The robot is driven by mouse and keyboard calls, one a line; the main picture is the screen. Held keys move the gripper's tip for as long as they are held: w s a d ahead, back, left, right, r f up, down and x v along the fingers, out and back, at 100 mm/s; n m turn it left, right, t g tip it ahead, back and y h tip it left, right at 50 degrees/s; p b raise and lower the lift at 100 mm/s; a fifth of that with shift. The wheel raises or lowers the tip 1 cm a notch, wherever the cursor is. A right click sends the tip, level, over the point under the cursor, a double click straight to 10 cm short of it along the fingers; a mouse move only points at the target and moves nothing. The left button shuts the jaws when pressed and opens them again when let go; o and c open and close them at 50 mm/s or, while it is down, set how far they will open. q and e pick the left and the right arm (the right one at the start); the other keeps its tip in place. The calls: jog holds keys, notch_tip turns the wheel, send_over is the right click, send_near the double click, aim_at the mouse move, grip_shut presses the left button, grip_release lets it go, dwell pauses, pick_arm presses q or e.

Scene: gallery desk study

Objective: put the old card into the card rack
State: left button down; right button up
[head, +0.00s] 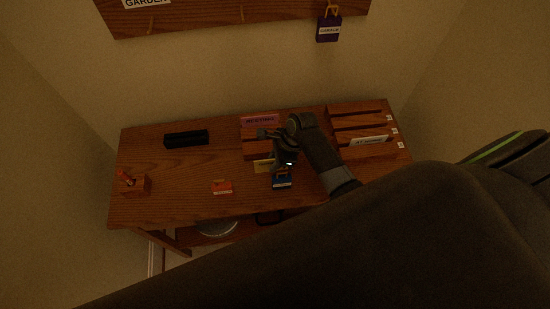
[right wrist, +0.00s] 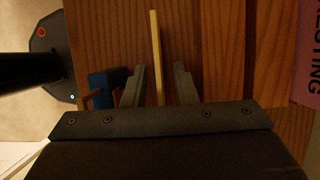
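A tan card (right wrist: 157,50) is seen edge-on in the right wrist view, between the fingers of my right gripper (right wrist: 159,75). A gap shows on both sides of it, so the gripper is open around it. In the head view this gripper (head: 273,142) is over the middle of the desk, and the yellowish card (head: 263,166) shows below it. I cannot read its label. A stepped wooden rack (head: 362,123) with a white card (head: 369,141) stands at the right. Another wooden rack (head: 257,131) with a purple "RESTING" card (head: 260,119) is partly hidden by my gripper. My left gripper is out of view.
A blue tag (head: 282,182) is close to the gripper, also in the wrist view (right wrist: 103,88). An orange card (head: 222,187), a black box (head: 187,139) and a wooden block (head: 135,184) with a red item are further left. A purple tag (head: 328,30) hangs from the wall board.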

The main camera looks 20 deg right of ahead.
jog(key=v, duration=1.1)
jog(key=shift+d, duration=0.1)
jog(key=shift+o, duration=0.5)
jog(key=shift+s+d+r, duration=0.1)
jog(key=shift+d+r, duration=0.1)
jog(key=shift+r, duration=0.3)
notch_tip(320, 180, up, 5)
jog(key=s+d+n+b, duration=0.1)
jog(key=n+b, duration=0.2)
jog(key=n, duration=1.5)
jog(key=d+n+b, duration=0.2)
jog(key=n+b, duration=0.1)
jog(key=n, duration=1.5)
jog(key=x, duration=0.5)
jog(key=p+x, duration=0.1)
jog(key=x, duration=0.4)
jog(key=a+p+x, duration=0.1)
jog(key=x, duration=0.5)
jog(key=shift+w+r, duration=0.15)
jog(key=shift+r, duration=0.1)
jog(key=shift+a+f, duration=0.1)
jog(key=shift+f, duration=0.45)
